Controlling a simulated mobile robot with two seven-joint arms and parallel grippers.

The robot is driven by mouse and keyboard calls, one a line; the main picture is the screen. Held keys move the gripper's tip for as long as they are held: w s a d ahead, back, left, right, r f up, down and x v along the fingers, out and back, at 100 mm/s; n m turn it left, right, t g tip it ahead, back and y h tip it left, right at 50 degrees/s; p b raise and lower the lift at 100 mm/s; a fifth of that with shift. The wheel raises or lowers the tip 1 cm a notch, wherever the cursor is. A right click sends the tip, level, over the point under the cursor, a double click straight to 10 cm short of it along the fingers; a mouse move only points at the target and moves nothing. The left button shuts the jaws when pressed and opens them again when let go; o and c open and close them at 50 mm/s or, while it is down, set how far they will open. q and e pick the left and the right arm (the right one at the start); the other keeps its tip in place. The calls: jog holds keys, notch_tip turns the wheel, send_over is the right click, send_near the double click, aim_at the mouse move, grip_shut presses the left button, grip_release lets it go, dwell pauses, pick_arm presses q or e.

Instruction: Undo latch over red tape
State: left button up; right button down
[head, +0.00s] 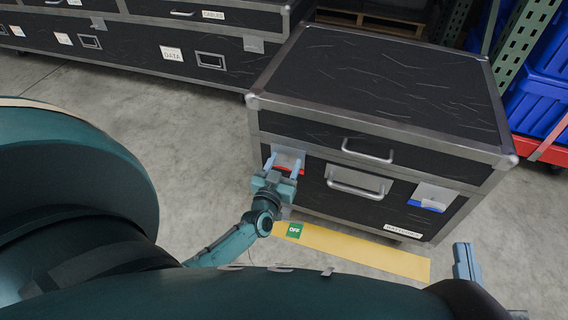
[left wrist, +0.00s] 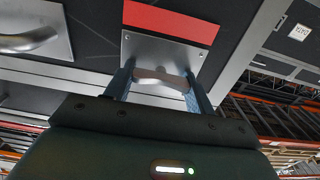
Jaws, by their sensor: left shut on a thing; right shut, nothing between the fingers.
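A black case (head: 385,85) with metal edges stands in front of me. On its front left is a metal latch (head: 289,153) next to red tape (head: 300,171); in the left wrist view the latch plate (left wrist: 150,48) adjoins the red tape (left wrist: 170,20). My left gripper (head: 283,163) is at this latch, its fingers shut on the latch's pale tab (left wrist: 160,77), and partly hides it in the head view. A second latch (head: 435,194) with blue tape (head: 424,206) is at the front right. My right gripper (head: 467,262) is shut and empty, low at the right, away from the case.
Two handles, an upper one (head: 368,151) and a lower one (head: 357,183), stick out between the latches. A yellow floor strip (head: 350,252) with a green OFF label (head: 295,230) runs before the case. More black cases (head: 130,42) stand behind left; blue bins (head: 540,100) are at right.

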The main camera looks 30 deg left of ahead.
pick_arm(q)
jog(key=c, duration=0.3)
